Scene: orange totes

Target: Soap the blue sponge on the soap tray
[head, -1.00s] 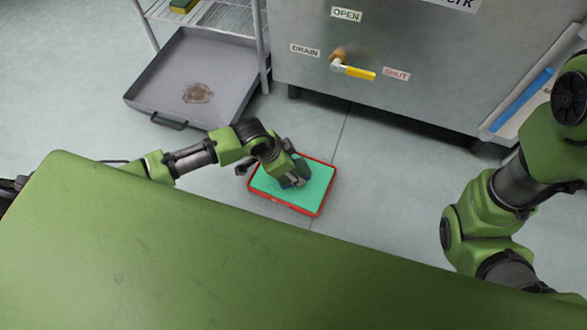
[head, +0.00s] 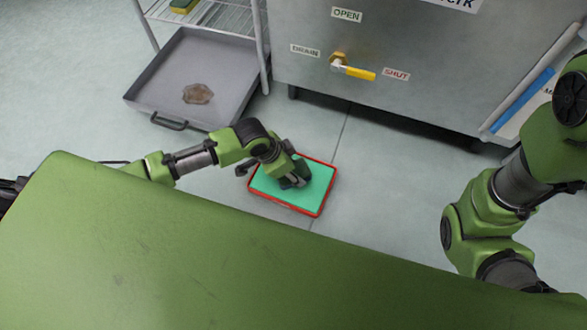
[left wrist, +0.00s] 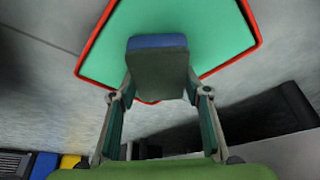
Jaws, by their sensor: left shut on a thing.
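The soap tray has a red rim and a teal-green surface (head: 318,182), and lies on the floor in the head view. It fills the top of the left wrist view (left wrist: 215,30). My left gripper (head: 292,178) is over the tray, pointing down at it. In the left wrist view, my left gripper (left wrist: 161,93) is shut on the blue sponge (left wrist: 157,42), which has a blue edge and a dark grey-green face. The sponge is against or just over the teal surface; I cannot tell if it touches. My right gripper is out of view; only my right arm shows.
A grey pan (head: 222,85) with a brown patch (head: 198,94) lies left of the tray, below a wire shelf (head: 222,17) holding a yellow-green sponge (head: 183,6). A steel cabinet (head: 430,80) with a yellow handle (head: 357,72) stands behind. Floor right of the tray is clear.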

